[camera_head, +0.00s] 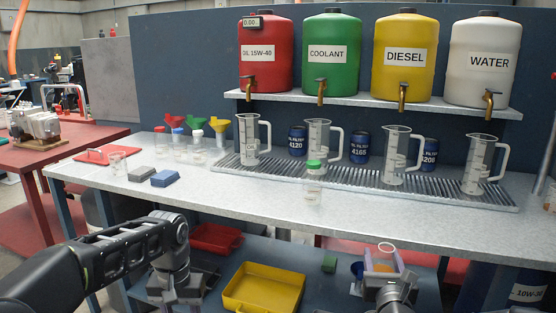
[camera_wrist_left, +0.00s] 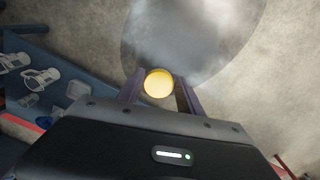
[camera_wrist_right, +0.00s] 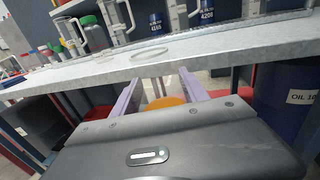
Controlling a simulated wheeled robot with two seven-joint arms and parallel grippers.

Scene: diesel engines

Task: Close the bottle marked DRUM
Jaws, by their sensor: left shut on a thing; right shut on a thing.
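My right gripper (camera_head: 383,262) is shut on a clear bottle below the bench's front edge. Its pale round rim (camera_head: 387,247) looks open, and orange-yellow contents (camera_wrist_right: 165,102) show between the fingers in the right wrist view. I cannot see a label on it, so I cannot read DRUM. My left gripper (camera_head: 178,292) is low at the left, apart from the held bottle. In the left wrist view it is shut on a round yellow cap (camera_wrist_left: 159,84); the head view hides this cap. A green-capped bottle (camera_head: 314,182) stands on the bench.
Several capped bottles (camera_head: 197,148) and funnels (camera_head: 219,125) stand at the bench's back left. Measuring jugs (camera_head: 398,158) stand on a grooved drip tray (camera_head: 300,176). The bench edge (camera_head: 230,213) lies behind both grippers. A yellow bin (camera_head: 263,288) sits below, between them.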

